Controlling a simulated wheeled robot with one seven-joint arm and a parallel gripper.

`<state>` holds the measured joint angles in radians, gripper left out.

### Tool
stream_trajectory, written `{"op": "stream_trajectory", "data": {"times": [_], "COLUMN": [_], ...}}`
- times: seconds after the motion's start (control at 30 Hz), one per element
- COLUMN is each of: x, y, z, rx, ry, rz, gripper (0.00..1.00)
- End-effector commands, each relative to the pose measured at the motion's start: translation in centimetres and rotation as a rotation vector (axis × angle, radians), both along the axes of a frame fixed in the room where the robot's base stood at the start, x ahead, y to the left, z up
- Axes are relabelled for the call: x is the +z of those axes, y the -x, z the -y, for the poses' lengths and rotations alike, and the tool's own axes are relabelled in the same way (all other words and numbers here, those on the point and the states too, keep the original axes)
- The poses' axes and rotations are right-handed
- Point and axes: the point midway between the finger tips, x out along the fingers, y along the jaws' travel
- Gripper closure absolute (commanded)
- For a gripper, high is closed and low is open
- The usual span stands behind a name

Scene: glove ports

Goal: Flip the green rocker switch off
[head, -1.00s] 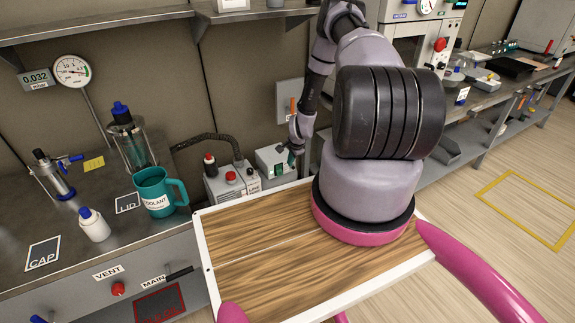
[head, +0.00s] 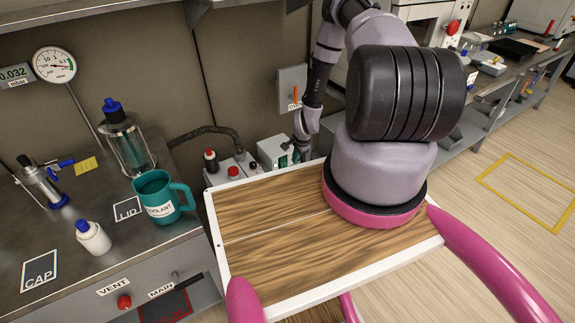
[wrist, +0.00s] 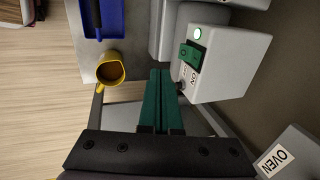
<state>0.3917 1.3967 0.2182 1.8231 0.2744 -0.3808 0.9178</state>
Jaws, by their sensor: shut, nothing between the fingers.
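The green rocker switch (wrist: 189,56) sits on the face of a light grey box (wrist: 232,67) in the wrist view. A lit green lamp (wrist: 197,33) is beside it, and an "ON" label is on the same face. In the head view the box (head: 270,150) stands behind the wooden board, and its switch is too small to read. My gripper (wrist: 160,73) has teal fingers, shut together and empty. In the wrist view the fingertips appear just left of and below the switch; I cannot tell whether they touch the box. The gripper (head: 291,147) is partly hidden in the head view.
A yellow mug (wrist: 111,68) and a blue tray (wrist: 101,18) are left of the fingers in the wrist view. An "OVEN" label (wrist: 275,160) is at lower right. A red button (head: 233,171) is on the neighbouring unit. A teal coolant mug (head: 157,197) stands on the left bench.

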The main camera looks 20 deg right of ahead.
Motion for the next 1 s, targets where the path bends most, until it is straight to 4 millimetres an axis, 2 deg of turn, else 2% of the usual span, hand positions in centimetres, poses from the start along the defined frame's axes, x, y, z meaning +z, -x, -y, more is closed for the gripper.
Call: {"op": "stream_trajectory", "data": {"times": [0.1, 0.37, 0.5, 0.63, 1.0], "x": [-2.6, -7.8, -8.0, -8.3, -8.4], "y": [-0.6, -2.2, -4.5, -5.6, -6.0], "z": [-0.2, -0.4, -0.9, -1.0, -1.2], "rx": [-0.001, 0.001, 0.003, 0.001, 0.000], "ry": [-0.001, 0.001, 0.002, 0.002, 0.000], "rz": [-0.002, -0.001, 0.001, 0.000, -0.002], "gripper": [1.00, 1.00, 1.00, 1.00, 1.00]}}
